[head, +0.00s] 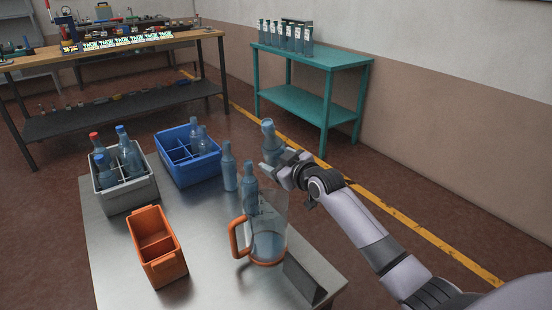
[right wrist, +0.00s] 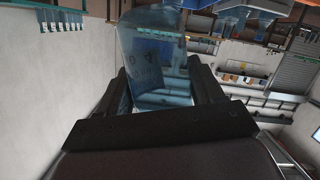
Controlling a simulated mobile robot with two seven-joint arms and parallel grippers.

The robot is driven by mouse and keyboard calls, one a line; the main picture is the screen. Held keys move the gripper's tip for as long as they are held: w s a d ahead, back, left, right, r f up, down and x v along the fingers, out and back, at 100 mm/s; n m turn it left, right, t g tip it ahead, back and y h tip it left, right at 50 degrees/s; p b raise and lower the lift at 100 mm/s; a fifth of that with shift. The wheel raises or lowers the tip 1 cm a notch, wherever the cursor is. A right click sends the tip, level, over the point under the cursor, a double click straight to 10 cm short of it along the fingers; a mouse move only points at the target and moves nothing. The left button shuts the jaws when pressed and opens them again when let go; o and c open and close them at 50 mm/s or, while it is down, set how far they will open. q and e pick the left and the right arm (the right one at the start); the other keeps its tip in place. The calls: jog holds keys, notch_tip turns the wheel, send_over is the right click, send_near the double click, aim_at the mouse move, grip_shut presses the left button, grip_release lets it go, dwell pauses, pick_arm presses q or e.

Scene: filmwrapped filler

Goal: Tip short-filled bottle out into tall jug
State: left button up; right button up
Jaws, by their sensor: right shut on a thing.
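My right gripper (head: 279,168) is shut on a translucent blue bottle (head: 269,142), held above the table's far right edge. In the right wrist view the bottle (right wrist: 152,62) sits between the two fingers, with dark markings on its side; its exact tilt and fill level are unclear. The tall clear jug (head: 268,246) has an orange handle and base and stands on the table, nearer than the gripper and apart from the held bottle. Two more blue bottles stand behind the jug, one to the left (head: 229,170) and one (head: 250,187) close to its rim. My left gripper is out of view.
A grey crate (head: 128,196) and a blue crate (head: 190,175) hold bottles. An orange divided bin (head: 158,262) is empty. A dark wedge-shaped thing (head: 305,279) lies at the table's near right. A teal bench (head: 312,58) with several bottles stands behind. The steel table (head: 205,235) is clear between bin and jug.

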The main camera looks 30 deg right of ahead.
aim_at(284, 146)
jog(key=shift+r, duration=0.1)
notch_tip(284, 146, up, 5)
jog(key=p, duration=0.5)
